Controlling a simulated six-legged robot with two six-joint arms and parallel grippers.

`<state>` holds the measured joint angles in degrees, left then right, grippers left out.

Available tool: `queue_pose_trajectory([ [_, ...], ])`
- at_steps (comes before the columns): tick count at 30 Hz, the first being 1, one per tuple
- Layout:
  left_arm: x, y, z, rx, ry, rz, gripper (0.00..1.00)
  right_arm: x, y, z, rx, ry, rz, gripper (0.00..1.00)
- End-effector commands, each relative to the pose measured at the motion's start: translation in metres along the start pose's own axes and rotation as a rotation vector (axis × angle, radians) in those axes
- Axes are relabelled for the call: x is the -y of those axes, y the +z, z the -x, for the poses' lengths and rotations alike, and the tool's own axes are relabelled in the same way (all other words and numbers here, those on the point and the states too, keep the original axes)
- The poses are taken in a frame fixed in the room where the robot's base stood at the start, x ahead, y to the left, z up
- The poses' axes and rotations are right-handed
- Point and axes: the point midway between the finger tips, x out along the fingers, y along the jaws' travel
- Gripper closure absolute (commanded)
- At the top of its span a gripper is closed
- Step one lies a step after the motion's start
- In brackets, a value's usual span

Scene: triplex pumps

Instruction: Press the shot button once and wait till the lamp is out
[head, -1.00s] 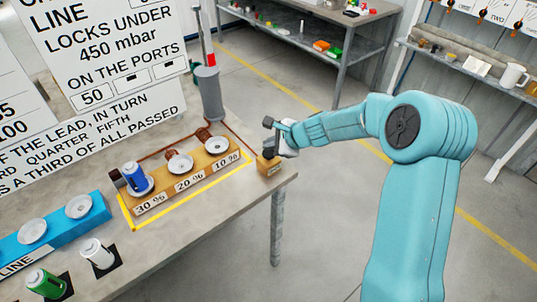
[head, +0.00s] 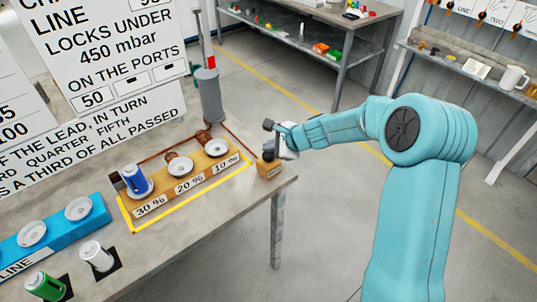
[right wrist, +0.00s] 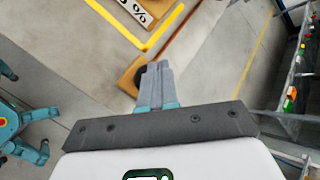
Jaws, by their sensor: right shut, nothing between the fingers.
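The small orange-brown box (head: 270,168) with a dark button (head: 268,156) on top sits at the right end of the bench. My right gripper (head: 272,149) is shut and empty, close above the button. I cannot tell whether it touches it. In the right wrist view the shut grey fingers (right wrist: 154,74) overlap the box (right wrist: 130,76) and partly hide the dark button (right wrist: 140,76). I cannot make out a lit lamp. My left gripper is not in view.
A wooden block (head: 187,177) with three white discs stands left of the box; a blue cylinder (head: 134,178) stands on its 30 % place. Behind is a grey post (head: 209,92) with a red band. A blue rack (head: 52,228), white cylinder (head: 97,255) and green cylinder (head: 44,284) are at left.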

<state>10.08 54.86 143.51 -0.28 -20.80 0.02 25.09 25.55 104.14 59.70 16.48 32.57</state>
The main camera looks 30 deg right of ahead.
Motion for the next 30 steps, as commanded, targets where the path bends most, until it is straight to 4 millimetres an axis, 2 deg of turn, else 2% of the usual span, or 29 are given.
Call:
queue_pose_trajectory([
  [21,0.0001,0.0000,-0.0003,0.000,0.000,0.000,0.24,-0.0001,-0.0002,-0.0002,0.000,0.000,0.000,1.00],
  [30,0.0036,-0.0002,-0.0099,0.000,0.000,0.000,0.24,-0.0049,-0.0047,-0.0066,0.000,0.000,0.000,1.00],
])
